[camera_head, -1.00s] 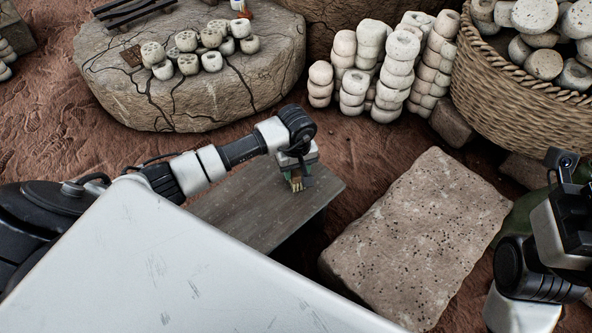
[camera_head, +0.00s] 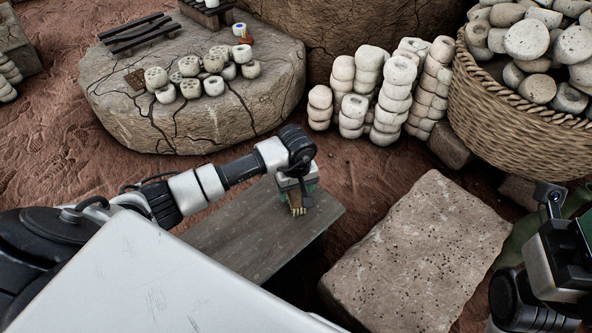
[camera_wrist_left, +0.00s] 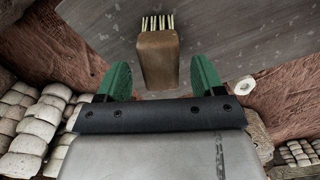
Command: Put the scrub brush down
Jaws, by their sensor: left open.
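The scrub brush (camera_head: 297,208) has a brown wooden block and pale bristles. It is at or just above the grey wooden bench (camera_head: 240,236), near its right end; contact is hard to tell. My left gripper (camera_head: 296,198) is directly over the brush, pointing down. In the left wrist view its green fingers stand apart, one on each side of the brush block (camera_wrist_left: 158,58), with a gap to each side. The bristles point toward the top of that picture. My right gripper (camera_head: 562,262) is partly in view at the right edge; its jaws cannot be made out.
A flat stone slab (camera_head: 415,255) stands right of the bench. A cracked round stone table (camera_head: 190,115) with several clay pieces is behind. Stacked clay pieces (camera_head: 385,95) and a wicker basket (camera_head: 515,115) stand at the back right. Bare bench surface lies left of the brush.

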